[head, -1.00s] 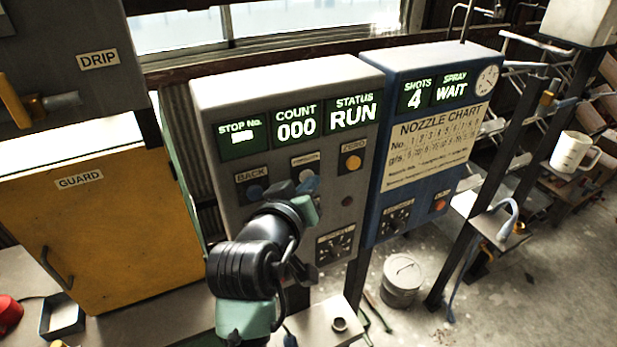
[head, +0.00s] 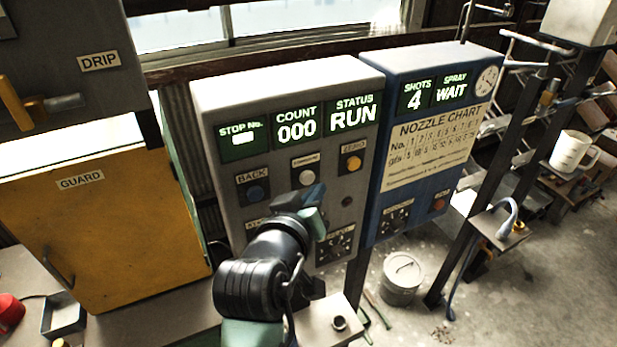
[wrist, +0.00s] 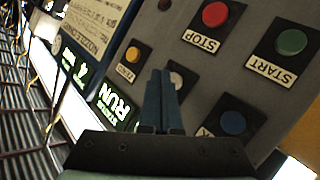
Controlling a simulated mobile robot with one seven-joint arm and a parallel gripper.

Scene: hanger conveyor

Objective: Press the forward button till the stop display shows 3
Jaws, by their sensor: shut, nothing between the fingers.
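The grey control panel (head: 330,215) has a pale forward button (head: 306,177) below a small label. It also shows in the wrist view (wrist: 177,80), partly hidden by my fingers. The stop display (head: 242,138) shows a pale block and no readable digit. My gripper (head: 314,193) is shut and empty, just below the forward button in the head view. In the wrist view its blue fingers (wrist: 161,72) point at the panel beside the button. I cannot tell whether they touch the panel.
The blue back button (head: 254,191) is left of the forward button, and the orange zero button (head: 354,162) right. The wrist view shows the red stop button (wrist: 214,14) and green start button (wrist: 291,42). COUNT reads 000, STATUS reads RUN. A blue spray panel (head: 425,150) stands right.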

